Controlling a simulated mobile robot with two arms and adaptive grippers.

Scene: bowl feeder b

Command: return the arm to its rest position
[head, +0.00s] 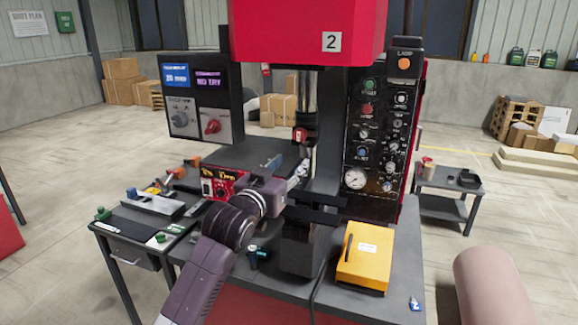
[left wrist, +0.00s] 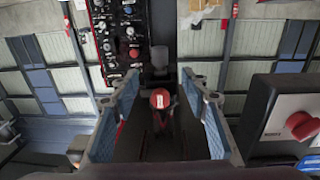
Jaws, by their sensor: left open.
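My left arm comes in from the lower left in the head view. Its gripper (head: 290,168) is in front of the machine's dark column, below a red-capped part (head: 300,134). In the left wrist view my left gripper (left wrist: 158,82) has its two grey-blue fingers spread apart. A round red part (left wrist: 160,98) shows in the gap between them; I see no finger closed on it. The gripper appears empty. My right gripper shows in neither view.
The red machine head (head: 300,30) hangs above the arm. A control box (head: 203,100) stands left and a button panel (head: 375,140) right. A yellow-orange box (head: 364,256) is on the bench. A side table (head: 148,212) with tools stands left. Open floor lies beyond.

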